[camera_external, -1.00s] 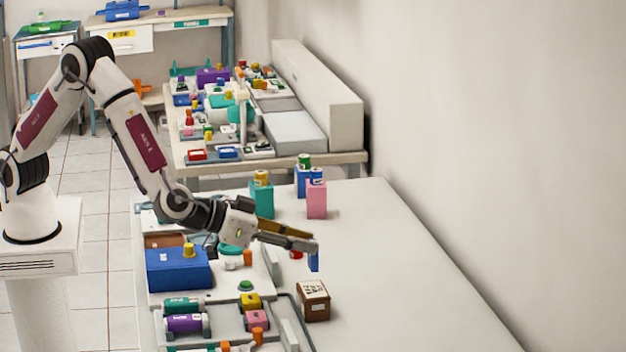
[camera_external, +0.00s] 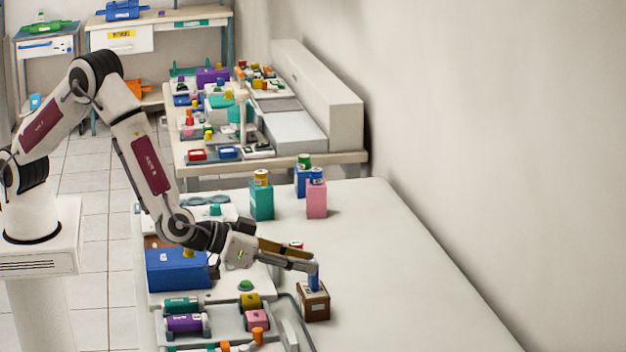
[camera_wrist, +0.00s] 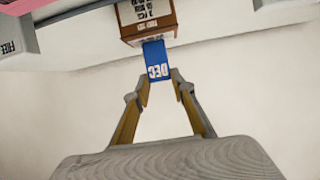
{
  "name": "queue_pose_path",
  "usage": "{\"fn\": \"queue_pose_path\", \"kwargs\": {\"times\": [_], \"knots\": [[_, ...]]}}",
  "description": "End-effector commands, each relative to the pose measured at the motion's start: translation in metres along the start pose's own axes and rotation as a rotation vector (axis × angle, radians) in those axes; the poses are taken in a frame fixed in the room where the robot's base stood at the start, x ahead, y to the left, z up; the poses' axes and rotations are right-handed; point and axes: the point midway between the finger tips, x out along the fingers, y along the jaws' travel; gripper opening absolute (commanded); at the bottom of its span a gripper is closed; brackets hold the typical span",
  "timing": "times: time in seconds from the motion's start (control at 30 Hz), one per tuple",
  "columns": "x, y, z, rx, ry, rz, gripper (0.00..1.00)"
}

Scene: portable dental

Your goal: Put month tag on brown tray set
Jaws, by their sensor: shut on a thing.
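My gripper (camera_external: 313,268) is shut on a blue month tag. The tag reads "DEC" upside down in the wrist view (camera_wrist: 155,62), where it sits between my fingertips (camera_wrist: 161,78). In the external view the blue tag (camera_external: 313,283) hangs below my fingertips, at the top of the brown tray set (camera_external: 315,306). The brown tray set, a small brown box with a white lettered top, also shows at the top of the wrist view (camera_wrist: 148,30). The tag overlaps its near edge there. I cannot tell whether the tag touches it.
A blue box (camera_external: 178,270) and a grey tray (camera_external: 228,328) with coloured tubes stand left of the brown tray set. The white table (camera_external: 420,300) is clear to the right.

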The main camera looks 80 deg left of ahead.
Motion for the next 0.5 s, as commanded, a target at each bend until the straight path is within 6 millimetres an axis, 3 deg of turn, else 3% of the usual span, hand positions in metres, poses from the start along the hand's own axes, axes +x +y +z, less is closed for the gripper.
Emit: {"fn": "queue_pose_path", "kwargs": {"times": [0.47,0.5], "knots": [[0.0015,0.0001,0.0032,-0.001,0.000,0.000,0.08],[0.0014,0.0002,0.0031,-0.001,0.000,0.000,0.32]]}}
